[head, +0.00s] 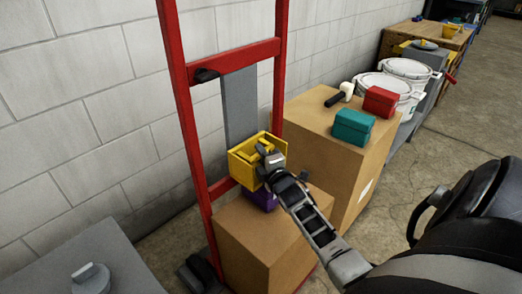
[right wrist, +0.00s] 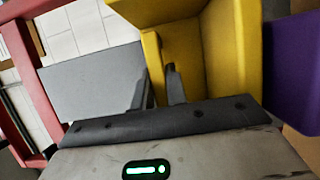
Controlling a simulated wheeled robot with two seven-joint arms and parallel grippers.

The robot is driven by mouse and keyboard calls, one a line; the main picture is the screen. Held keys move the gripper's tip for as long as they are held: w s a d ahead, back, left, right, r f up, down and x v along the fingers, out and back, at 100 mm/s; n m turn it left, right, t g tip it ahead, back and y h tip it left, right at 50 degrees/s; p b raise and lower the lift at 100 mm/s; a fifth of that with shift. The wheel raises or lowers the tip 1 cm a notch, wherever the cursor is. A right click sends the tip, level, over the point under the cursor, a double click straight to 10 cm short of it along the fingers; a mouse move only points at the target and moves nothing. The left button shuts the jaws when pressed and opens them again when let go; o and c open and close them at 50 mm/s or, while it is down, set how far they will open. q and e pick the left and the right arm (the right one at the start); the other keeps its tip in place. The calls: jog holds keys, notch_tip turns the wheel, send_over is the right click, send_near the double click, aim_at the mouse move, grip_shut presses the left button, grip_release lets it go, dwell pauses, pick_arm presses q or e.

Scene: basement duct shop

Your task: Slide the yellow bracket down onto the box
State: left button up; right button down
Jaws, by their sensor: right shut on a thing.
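The yellow bracket (head: 243,167) is an open, tray-like piece in front of the grey upright plate (head: 240,105) of the red hand truck. My right gripper (head: 266,156) is shut on its wall; in the right wrist view the fingers (right wrist: 160,82) stand on either side of a yellow wall (right wrist: 153,55). A purple block (head: 262,199) sits below the bracket, on top of a cardboard box (head: 255,235). The gripper partly hides the bracket and the purple block. I cannot tell whether bracket and block touch. My left gripper is out of view.
The hand truck's red frame (head: 179,90) stands around the plate. To the right, a larger cardboard box (head: 310,130) bears a teal box (head: 352,127), a red box (head: 380,101) and a mallet (head: 340,94). White buckets (head: 405,70) stand behind. A grey surface (head: 70,255) lies at lower left.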

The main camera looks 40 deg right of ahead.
jog(key=shift+f, duration=0.8)
jog(key=shift+s+f, duration=0.1)
jog(key=c, duration=1.4)
grip_release()
